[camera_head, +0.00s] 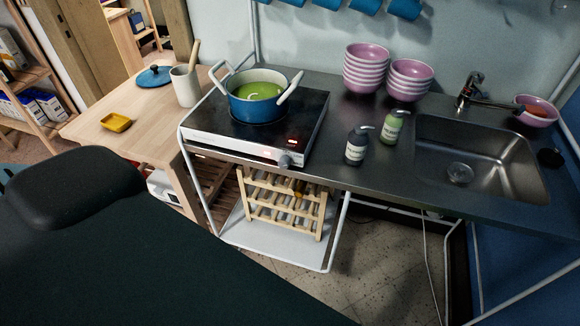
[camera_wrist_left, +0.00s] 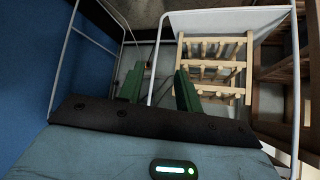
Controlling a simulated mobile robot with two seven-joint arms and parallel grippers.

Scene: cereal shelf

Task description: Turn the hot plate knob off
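The hot plate (camera_head: 230,146) sits on the steel counter, a dark glass top with a pale front panel. Its round grey knob (camera_head: 285,161) is at the right end of that panel. Small red lights show near the knob, on the panel and the glass. A blue pot (camera_head: 256,108) with green contents stands on the hot plate. My left gripper (camera_wrist_left: 158,85) shows only in the left wrist view, its two green fingers apart with nothing between them. It is away from the knob, which that view does not show. My right gripper is in neither view.
A wooden bottle rack (camera_head: 282,205) stands on the white shelf below the counter; it also shows in the left wrist view (camera_wrist_left: 216,65). Two soap bottles (camera_head: 357,146) stand right of the hot plate. Stacked bowls (camera_head: 366,70) are behind. White frame tubes edge the counter's underside.

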